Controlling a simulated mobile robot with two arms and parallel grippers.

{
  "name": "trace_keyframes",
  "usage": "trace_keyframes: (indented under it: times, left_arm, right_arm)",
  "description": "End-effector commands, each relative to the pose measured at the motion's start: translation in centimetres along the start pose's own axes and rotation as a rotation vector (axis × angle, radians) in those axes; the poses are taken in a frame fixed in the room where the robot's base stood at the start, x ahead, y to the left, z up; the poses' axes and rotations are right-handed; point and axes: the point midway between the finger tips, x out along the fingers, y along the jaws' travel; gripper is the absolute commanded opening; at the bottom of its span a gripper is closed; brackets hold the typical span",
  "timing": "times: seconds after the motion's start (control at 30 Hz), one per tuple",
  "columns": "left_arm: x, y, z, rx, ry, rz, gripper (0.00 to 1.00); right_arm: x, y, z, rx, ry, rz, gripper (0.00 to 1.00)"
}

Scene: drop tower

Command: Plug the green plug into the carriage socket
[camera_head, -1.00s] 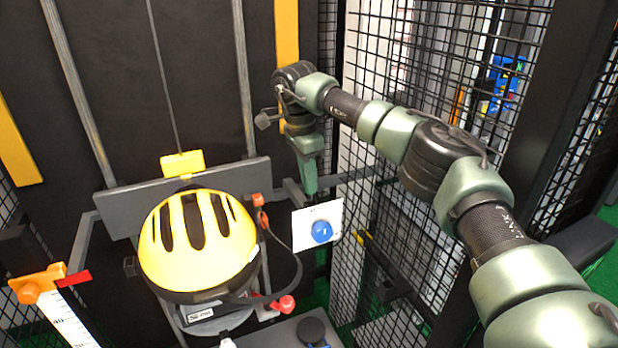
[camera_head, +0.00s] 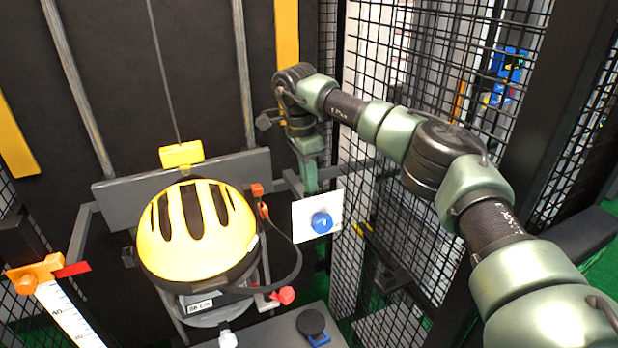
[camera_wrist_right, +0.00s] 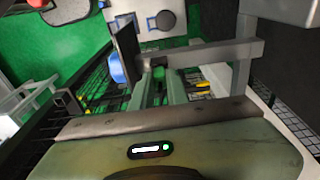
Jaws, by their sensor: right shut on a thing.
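The carriage (camera_head: 140,192) is a grey crossbar on two rails, with a yellow block (camera_head: 182,154) on top and a yellow helmet (camera_head: 165,255) in front. My right gripper (camera_head: 309,182) points down just right of the carriage, behind a white plate. In the right wrist view its two light green fingers (camera_wrist_right: 160,76) are close together, shut on a small dark green piece, apparently the green plug (camera_wrist_right: 161,73). The plug is mostly hidden, and in the head view I cannot make it out. I cannot identify the socket opening for certain. My left gripper is out of view.
A white plate with a blue knob (camera_head: 321,223) stands in front of the gripper. A dark cable loops beside the helmet near a red knob (camera_head: 286,295). A grey box top (camera_head: 275,332) is below. Wire mesh (camera_head: 440,60) closes the right; a ruler (camera_head: 65,315) stands left.

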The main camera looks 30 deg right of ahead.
Motion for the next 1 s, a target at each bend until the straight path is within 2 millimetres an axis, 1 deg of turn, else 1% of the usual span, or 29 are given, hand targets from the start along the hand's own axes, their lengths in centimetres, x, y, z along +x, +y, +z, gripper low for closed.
trace_keyframes:
  times: [0.43,0.47,0.5,0.53,0.57,0.87,0.97,1.0]
  left_arm:
    - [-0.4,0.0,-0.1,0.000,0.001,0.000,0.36]
    - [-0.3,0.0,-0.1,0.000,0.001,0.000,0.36]
    - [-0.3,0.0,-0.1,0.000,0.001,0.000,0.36]
    - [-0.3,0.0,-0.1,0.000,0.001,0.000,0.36]
    - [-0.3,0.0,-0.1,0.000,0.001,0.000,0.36]
    - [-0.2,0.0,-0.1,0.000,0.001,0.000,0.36]
    - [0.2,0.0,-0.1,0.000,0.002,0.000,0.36]
    - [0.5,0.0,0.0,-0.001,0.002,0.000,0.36]
  right_arm:
    - [0.3,0.0,0.0,0.000,0.000,0.000,0.00]
    - [0.3,0.0,0.0,0.000,0.000,-0.001,0.18]
    - [0.4,0.0,0.0,0.000,0.000,-0.001,0.29]
    - [0.4,0.0,0.0,0.000,0.000,-0.001,0.37]
    - [0.4,0.0,0.0,0.000,0.000,-0.001,0.41]
    - [0.3,0.0,0.1,0.000,0.000,-0.001,0.41]
    - [-0.2,-0.1,0.1,0.000,0.000,-0.003,0.41]
    - [-0.7,-0.1,0.1,0.001,0.000,-0.004,0.41]
